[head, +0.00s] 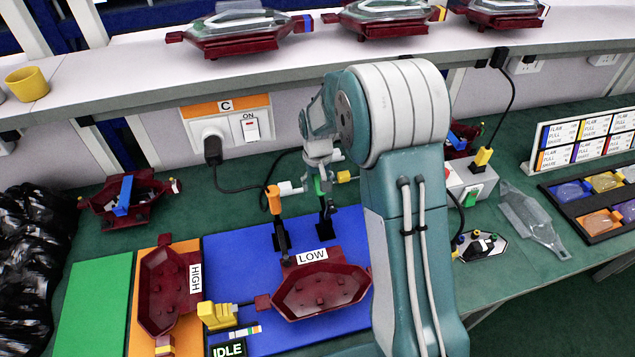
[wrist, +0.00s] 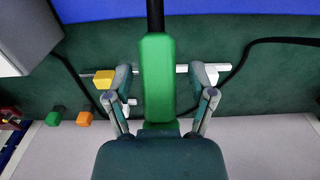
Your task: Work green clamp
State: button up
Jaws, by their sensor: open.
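The green clamp's handle (wrist: 158,85) stands large in the middle of the wrist view, with a black stem above it. My gripper (wrist: 161,78) is open, with one finger on each side of the handle and a visible gap at both sides. In the head view, my gripper (head: 318,168) reaches down over the green clamp, whose black lower part (head: 326,228) stands at the back of the blue mat (head: 355,219). Only a sliver of green shows there below my gripper. The orange-handled clamp (head: 273,200) stands just to its left.
A dark red tray labelled LOW (head: 320,291) lies in front of the clamps. Another labelled HIGH (head: 168,288) lies left on an orange mat. A pale bar with a yellow end (wrist: 103,79) crosses behind the green handle. A grey box (wrist: 25,35) and black cables are close by.

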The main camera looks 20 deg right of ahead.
grip_shut()
jog(key=shift+s+r+t, duration=0.25)
jog(key=shift+r+t, duration=0.1)
jog(key=shift+t, duration=0.35)
grip_release()
jog(key=shift+r, duration=0.1)
